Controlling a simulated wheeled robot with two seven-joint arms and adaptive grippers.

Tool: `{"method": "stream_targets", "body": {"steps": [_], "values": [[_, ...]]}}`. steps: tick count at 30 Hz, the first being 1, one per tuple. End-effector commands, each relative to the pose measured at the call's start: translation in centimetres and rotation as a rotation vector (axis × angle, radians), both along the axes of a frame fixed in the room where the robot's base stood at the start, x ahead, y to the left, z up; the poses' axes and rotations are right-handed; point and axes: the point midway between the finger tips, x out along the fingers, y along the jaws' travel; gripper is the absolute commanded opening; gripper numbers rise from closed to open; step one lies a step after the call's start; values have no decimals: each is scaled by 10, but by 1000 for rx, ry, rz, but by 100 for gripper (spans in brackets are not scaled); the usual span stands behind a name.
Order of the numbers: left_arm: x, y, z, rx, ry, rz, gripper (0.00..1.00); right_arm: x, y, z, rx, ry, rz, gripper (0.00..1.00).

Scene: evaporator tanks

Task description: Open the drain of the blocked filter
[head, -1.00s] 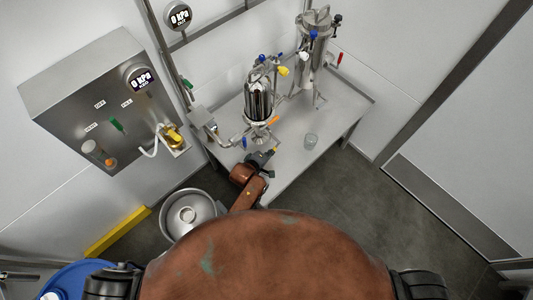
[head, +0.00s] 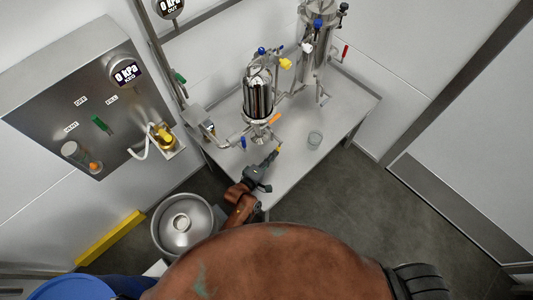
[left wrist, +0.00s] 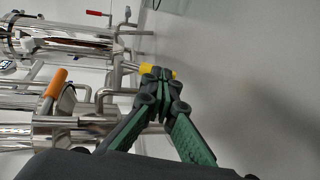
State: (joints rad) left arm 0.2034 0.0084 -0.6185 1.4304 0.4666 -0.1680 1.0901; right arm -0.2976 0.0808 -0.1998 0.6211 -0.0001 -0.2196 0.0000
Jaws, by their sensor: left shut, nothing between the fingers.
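The near filter (head: 258,100) is a shiny steel upright housing on the steel table, with an orange handle (head: 274,118) low at its side. The orange handle (left wrist: 56,83) also shows in the left wrist view. A second steel filter (head: 316,55) stands behind to the right. My left gripper (head: 273,156) is below and in front of the near filter, its fingers shut and empty. In the left wrist view its fingertips (left wrist: 157,75) are in front of a small yellow part (left wrist: 146,68), covering most of it; I cannot tell whether they touch. My right gripper is not in view.
A glass (head: 315,138) stands on the table (head: 335,115) right of my gripper. Blue, yellow and red handles sit on the pipework around the filters. A control panel (head: 70,85) hangs at left; a round steel vessel (head: 182,222) stands on the floor below it.

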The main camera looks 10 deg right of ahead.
Motion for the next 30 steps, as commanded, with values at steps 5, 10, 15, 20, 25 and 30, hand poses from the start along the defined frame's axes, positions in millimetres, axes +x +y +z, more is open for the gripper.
{"method": "stream_targets", "body": {"steps": [5,10,15,20,25,30], "values": [[3,-5,-6,-10,-4,0,0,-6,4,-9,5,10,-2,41],[6,-8,-7,-8,-6,0,0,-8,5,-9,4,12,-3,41],[8,-10,-9,-8,-5,0,0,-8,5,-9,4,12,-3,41],[8,-11,-11,-7,-5,0,0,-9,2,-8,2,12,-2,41],[8,-11,-11,-7,-5,0,0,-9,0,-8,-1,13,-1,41],[8,-10,-11,-7,-5,0,0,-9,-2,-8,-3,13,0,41]]}}
